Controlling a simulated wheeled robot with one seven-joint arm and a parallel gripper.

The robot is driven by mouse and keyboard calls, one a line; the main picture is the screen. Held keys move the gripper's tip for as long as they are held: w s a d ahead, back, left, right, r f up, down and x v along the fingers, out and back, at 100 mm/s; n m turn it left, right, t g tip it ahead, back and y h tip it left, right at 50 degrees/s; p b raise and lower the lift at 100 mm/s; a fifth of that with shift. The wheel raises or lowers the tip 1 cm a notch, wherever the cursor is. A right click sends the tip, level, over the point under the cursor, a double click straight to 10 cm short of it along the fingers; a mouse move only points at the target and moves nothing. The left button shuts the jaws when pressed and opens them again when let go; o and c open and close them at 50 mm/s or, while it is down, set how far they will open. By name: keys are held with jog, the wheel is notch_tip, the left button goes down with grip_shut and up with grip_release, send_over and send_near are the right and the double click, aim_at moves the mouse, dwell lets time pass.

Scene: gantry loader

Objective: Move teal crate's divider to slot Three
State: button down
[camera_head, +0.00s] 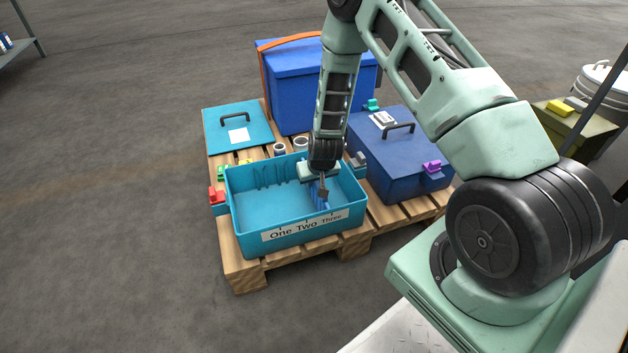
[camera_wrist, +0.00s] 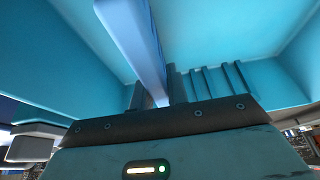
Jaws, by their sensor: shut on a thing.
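The teal crate (camera_head: 243,206) stands open on the pallet, with a front label (camera_head: 301,227) reading One, Two, Three. Its inner walls carry slot ribs, which also show in the wrist view (camera_wrist: 217,80). My gripper (camera_head: 321,190) reaches down inside the crate, towards its right part. It is shut on the blue divider (camera_head: 323,196), a thin upright panel, near the label's Three. In the wrist view the divider (camera_wrist: 137,40) runs up and away from the jaws. Whether its edges sit in a slot is hidden.
A teal lid (camera_head: 222,128) with a handle lies behind the crate. A tall blue box (camera_head: 292,90) with an orange strap stands at the back. A closed blue case (camera_head: 398,165) stands close on the right. Small rolls and clips lie behind the crate. Floor at left is clear.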

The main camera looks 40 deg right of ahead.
jog(key=shift+f, duration=0.2)
grip_release()
dwell(0.5)
jog(key=shift+r, duration=0.15)
jog(key=shift+r+p, duration=3.15)
jog(key=shift+r, duration=0.25)
